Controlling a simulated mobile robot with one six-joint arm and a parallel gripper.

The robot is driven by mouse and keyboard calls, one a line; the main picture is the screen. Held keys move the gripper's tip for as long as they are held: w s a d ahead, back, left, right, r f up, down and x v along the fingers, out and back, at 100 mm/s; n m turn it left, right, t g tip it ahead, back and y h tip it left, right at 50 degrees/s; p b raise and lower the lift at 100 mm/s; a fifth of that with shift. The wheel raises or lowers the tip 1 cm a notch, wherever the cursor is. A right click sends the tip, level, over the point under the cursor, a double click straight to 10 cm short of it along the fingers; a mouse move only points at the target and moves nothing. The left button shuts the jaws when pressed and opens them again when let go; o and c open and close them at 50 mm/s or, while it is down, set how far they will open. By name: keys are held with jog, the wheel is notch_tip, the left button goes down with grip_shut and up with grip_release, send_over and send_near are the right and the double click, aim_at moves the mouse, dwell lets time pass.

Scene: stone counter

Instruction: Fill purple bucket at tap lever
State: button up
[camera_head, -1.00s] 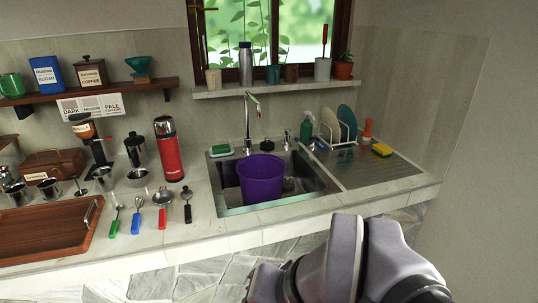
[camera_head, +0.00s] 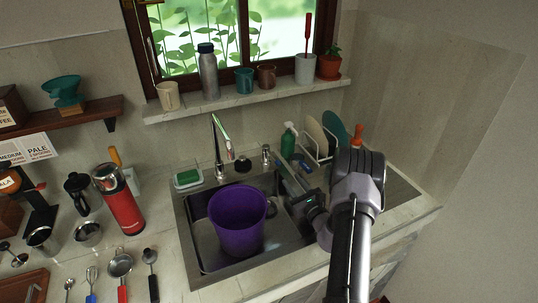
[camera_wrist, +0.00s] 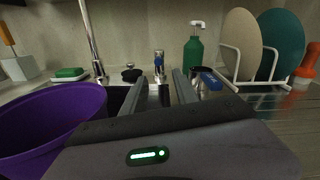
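The purple bucket (camera_head: 238,222) stands upright in the sink (camera_head: 188,225), below and in front of the tap spout (camera_head: 222,135). I cannot see water in it or running from the spout. In the wrist view the bucket (camera_wrist: 45,130) is at the left, beside my gripper. The small metal tap lever (camera_head: 266,152) stands behind the sink, right of the spout. In the wrist view the lever (camera_wrist: 159,62) shows between and beyond my fingers. My gripper (camera_head: 289,168) reaches over the sink's right side. Its fingers (camera_wrist: 159,82) are apart with nothing between them.
A green soap bottle (camera_head: 288,140), a rack with plates (camera_head: 318,138) and an orange brush (camera_head: 356,138) stand right of the lever. A green sponge (camera_head: 187,178) is left of the spout. A black knob (camera_head: 243,165) sits between spout and lever. A red flask (camera_head: 120,205) stands left of the sink.

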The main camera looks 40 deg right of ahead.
aim_at(275, 159)
jog(key=b+x, duration=0.2)
jog(key=x, duration=1.2)
jog(key=shift+a+f+b, duration=0.15)
jog(key=shift+b, duration=0.25)
jog(key=shift+w, duration=0.45)
grip_shut()
